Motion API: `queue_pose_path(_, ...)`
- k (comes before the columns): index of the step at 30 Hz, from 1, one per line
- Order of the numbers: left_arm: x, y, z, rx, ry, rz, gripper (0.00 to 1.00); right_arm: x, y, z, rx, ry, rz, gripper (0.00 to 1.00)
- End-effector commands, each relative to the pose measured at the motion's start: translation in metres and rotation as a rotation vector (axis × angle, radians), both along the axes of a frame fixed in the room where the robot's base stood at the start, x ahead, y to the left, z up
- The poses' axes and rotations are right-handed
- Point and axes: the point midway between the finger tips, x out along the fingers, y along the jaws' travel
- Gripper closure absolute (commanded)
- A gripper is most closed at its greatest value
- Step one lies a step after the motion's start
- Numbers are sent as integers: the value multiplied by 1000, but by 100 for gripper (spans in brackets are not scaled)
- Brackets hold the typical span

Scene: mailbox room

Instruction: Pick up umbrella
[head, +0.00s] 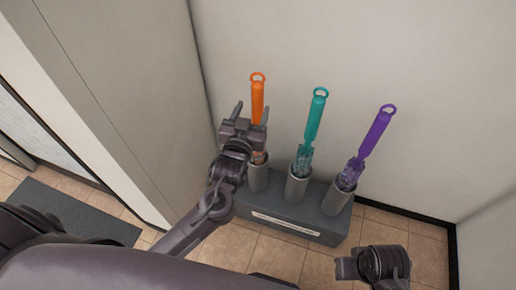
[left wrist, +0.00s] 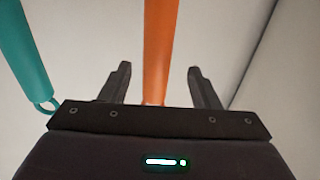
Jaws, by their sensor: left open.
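Three folded umbrellas stand upright in cylinders of a grey stand (head: 330,228). The orange umbrella (head: 257,100) is at the left, the teal umbrella (head: 314,117) in the middle and the purple umbrella (head: 376,134) at the right. My left gripper (head: 251,112) is open, with its fingers on either side of the orange umbrella. In the left wrist view the orange umbrella (left wrist: 159,50) shows between the two fingers, with gaps on both sides. The teal umbrella (left wrist: 22,60) is at that view's left. My right gripper (head: 350,268) is low at the right, its fingers not clear.
A plain wall (head: 440,80) rises behind the stand, and a grey panel (head: 130,80) stands to the left. A dark mat (head: 75,213) lies on the tiled floor at the left. Tiled floor (head: 425,255) is free at the right.

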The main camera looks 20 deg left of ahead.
Motion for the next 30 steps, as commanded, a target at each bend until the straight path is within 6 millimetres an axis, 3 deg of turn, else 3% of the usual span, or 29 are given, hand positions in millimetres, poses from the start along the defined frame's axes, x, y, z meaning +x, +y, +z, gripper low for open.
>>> queue_pose_path(9, 43, -1, -1, 0, 0, -1, 44, 4, 7, -5, 18, -40, 14, 64)
queue_pose_path(18, 47, -1, -1, 0, 2, -1, 45, 5, 8, -4, 22, -47, 16, 64)
queue_pose_path(30, 47, -1, -1, 0, 2, -1, 98, 5, 8, -4, 21, -46, 16, 64)
